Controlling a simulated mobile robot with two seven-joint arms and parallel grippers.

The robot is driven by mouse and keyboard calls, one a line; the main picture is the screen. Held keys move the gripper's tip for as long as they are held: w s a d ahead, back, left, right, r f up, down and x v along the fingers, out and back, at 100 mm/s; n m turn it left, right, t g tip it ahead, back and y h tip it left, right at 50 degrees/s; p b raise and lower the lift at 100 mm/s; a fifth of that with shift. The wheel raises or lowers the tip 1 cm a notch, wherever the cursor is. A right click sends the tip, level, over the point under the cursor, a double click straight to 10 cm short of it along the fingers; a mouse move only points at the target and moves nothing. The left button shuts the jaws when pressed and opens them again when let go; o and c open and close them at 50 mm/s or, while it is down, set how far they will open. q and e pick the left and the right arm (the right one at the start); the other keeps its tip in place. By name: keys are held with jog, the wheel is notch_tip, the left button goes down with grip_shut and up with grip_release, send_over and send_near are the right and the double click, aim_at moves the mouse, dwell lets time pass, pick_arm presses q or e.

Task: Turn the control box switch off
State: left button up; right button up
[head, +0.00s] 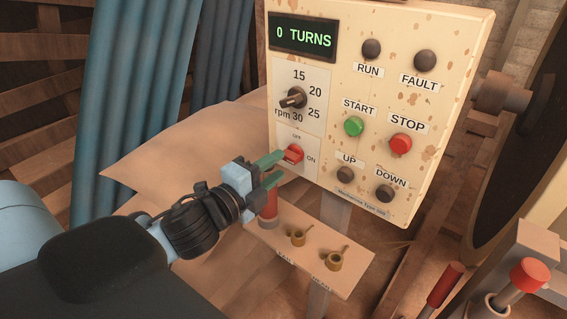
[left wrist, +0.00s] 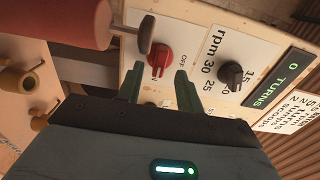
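The cream control box (head: 440,120) fills the upper right of the head view. Its red rotary switch (head: 293,154) sits at the lower left of the panel, with OFF above it and ON to its lower right. In the left wrist view the red switch (left wrist: 160,56) shows just beyond the fingertips, roughly between them. My left gripper (head: 281,167) is open in front of the switch, one finger partly overlapping it in the head view. In the left wrist view the left gripper (left wrist: 160,72) has nothing between its fingers. Contact with the switch cannot be told. My right gripper is not in view.
The rpm knob (head: 293,98) is above the switch. The green START button (head: 354,127) and red STOP button (head: 400,145) are to its right. Below is a small shelf (head: 310,255) with brass valves (head: 334,261) and a red cylinder (head: 268,206) close under my gripper.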

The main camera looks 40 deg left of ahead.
aim_at(290, 157)
pick_arm(q)
jog(key=shift+w+d, duration=0.15)
jog(key=shift+w, duration=1.3)
grip_shut()
